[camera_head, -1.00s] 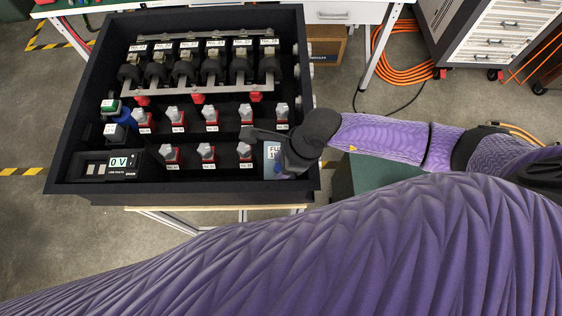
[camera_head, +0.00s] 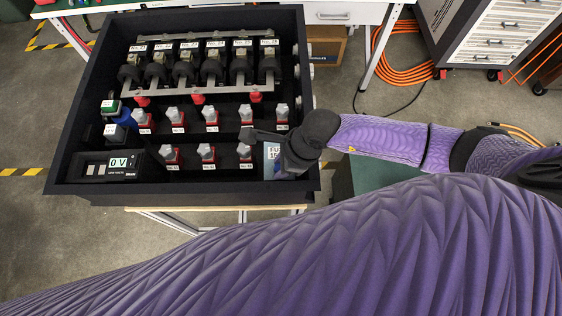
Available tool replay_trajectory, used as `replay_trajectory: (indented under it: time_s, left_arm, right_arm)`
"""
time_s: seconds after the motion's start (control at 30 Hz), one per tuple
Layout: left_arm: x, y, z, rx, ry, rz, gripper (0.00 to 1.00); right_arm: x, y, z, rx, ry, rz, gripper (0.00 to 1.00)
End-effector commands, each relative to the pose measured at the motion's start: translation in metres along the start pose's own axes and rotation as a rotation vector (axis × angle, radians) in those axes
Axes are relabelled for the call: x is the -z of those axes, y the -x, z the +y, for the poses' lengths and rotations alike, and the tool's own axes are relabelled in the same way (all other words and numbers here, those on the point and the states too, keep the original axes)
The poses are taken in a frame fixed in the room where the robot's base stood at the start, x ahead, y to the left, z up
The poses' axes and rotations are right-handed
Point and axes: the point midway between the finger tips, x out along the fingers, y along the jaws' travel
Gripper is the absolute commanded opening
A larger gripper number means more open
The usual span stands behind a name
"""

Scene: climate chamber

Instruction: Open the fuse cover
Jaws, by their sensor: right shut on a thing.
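The black box (camera_head: 66,150) stands open at the top on a stand. The fuse cover, with a pale label starting "FU" (camera_head: 272,152), is in its front right corner, partly hidden by my right gripper. My right gripper (camera_head: 268,140) reaches in over the box's right wall and is shut at the fuse cover. The fingertips and the exact grip are hard to make out, dark on dark. I cannot tell how far the cover is lifted. My left gripper is not in view.
Red-based switches with grey knobs (camera_head: 207,153) stand left of the gripper. Metal bars and fuse holders (camera_head: 200,72) fill the back. A display reading 0 V (camera_head: 119,162) sits front left. Orange cables (camera_head: 398,62) lie on the floor behind.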

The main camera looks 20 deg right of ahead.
Motion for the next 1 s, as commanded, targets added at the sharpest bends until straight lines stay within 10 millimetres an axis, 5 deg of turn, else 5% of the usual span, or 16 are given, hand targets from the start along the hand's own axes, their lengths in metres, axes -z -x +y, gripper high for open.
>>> replay_trajectory:
  time_s: [1.0]
  left_arm:
    - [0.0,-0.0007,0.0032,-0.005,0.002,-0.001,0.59]
  right_arm:
    - [-0.0002,0.0006,-0.0007,-0.006,-0.003,0.0,0.0]
